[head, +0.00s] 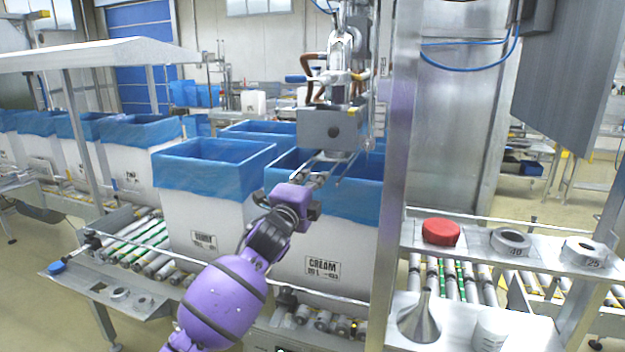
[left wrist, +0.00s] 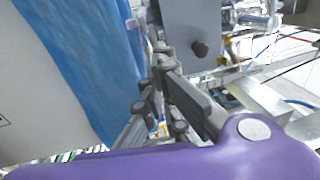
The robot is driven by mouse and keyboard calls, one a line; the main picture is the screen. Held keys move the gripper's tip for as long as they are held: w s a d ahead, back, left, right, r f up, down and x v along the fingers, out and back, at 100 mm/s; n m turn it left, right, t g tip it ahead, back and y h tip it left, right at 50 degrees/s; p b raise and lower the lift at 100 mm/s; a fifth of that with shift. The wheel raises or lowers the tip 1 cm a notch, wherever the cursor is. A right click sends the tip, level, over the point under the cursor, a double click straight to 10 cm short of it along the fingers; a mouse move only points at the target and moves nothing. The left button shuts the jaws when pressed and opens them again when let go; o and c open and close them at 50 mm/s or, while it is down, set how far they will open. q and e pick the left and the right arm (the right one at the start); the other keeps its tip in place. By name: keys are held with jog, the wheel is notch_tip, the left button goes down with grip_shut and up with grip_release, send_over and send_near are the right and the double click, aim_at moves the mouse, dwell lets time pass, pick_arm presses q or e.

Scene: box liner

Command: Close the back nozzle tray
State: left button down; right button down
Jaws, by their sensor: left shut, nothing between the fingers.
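The filling nozzle assembly hangs above the lined CREAM box (head: 322,267) in the head view. Its grey plate (head: 322,118) carries a dark round knob (head: 334,132); both show in the wrist view, the plate (left wrist: 184,20) at the top and the knob (left wrist: 200,48) at its lower edge. Which part is the back nozzle tray I cannot tell for sure. My left gripper (head: 335,160) reaches up from below, over the blue liner, with its fingers just below the plate. In the wrist view the gripper (left wrist: 158,62) is shut and empty. Whether it touches the plate is unclear. My right gripper is not in view.
A steel post (head: 398,150) stands close right of the nozzle. A second lined box (head: 205,215) stands to the left on the roller conveyor (head: 150,232).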

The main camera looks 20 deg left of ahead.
aim_at(317, 173)
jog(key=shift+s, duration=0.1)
pick_arm(q)
jog(key=w, duration=0.2)
jog(key=w+b, duration=0.1)
jog(key=shift+w+f, duration=0.2)
jog(key=shift+w, duration=0.15)
jog(key=shift+w+r, duration=0.3)
jog(key=shift+w, duration=0.05)
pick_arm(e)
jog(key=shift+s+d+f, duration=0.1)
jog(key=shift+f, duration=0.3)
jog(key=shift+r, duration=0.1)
